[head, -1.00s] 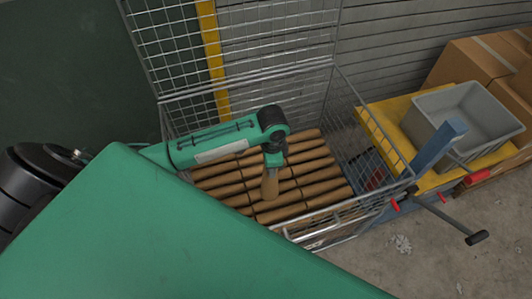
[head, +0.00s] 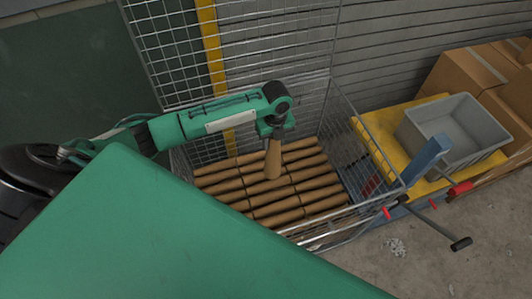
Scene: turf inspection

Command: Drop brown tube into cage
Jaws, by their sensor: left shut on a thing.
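The wire cage (head: 385,170) stands in the middle of the head view, with several brown tubes (head: 310,189) lying in rows inside it. My left arm reaches in from the left, over the cage. My left gripper (head: 273,137) points down and is shut on a brown tube (head: 273,160), which hangs roughly upright inside the cage outline. I cannot tell whether its lower end touches the tubes below. My right gripper is not in view.
A grey bin (head: 455,135) sits on a yellow platform (head: 375,125) right of the cage, by a blue post (head: 428,158). Cardboard boxes (head: 470,75) stand behind it. A tall mesh panel (head: 270,40) rises at the cage's back. Concrete floor is open at lower right.

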